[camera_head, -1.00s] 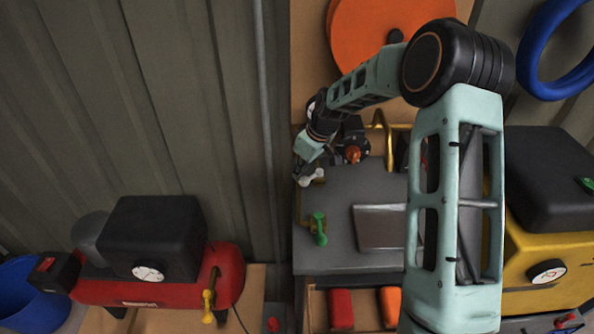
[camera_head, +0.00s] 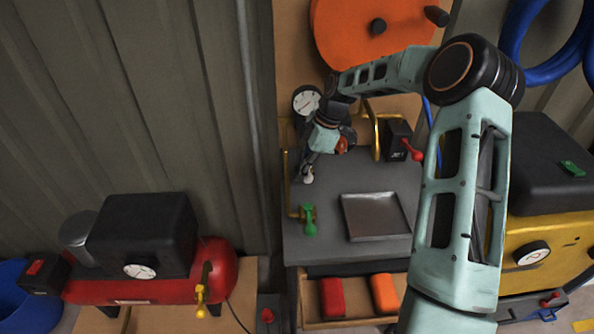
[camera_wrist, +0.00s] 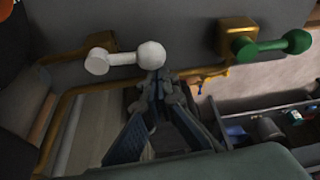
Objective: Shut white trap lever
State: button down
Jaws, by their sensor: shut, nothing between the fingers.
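The white lever (camera_head: 308,174) is on the brass pipe at the left edge of the grey bench, just in front of my gripper (camera_head: 305,163). In the wrist view the white lever (camera_wrist: 125,57) has a knob at each end and points the same way as the green lever (camera_wrist: 270,45). My gripper (camera_wrist: 160,85) is shut and empty, with its fingertips right at the white lever's outer knob. I cannot tell whether they touch. The green lever also shows in the head view (camera_head: 310,218), nearer the bench front.
A shallow metal tray (camera_head: 375,216) lies on the bench. A gauge (camera_head: 306,100) and a black box with a red lever (camera_head: 413,152) stand behind. The drawer below holds a red block (camera_head: 331,297) and an orange block (camera_head: 384,293). A red compressor (camera_head: 150,275) stands at left.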

jog(key=shift+d, duration=0.4)
dwell(0.3)
jog(key=shift+r, duration=0.2)
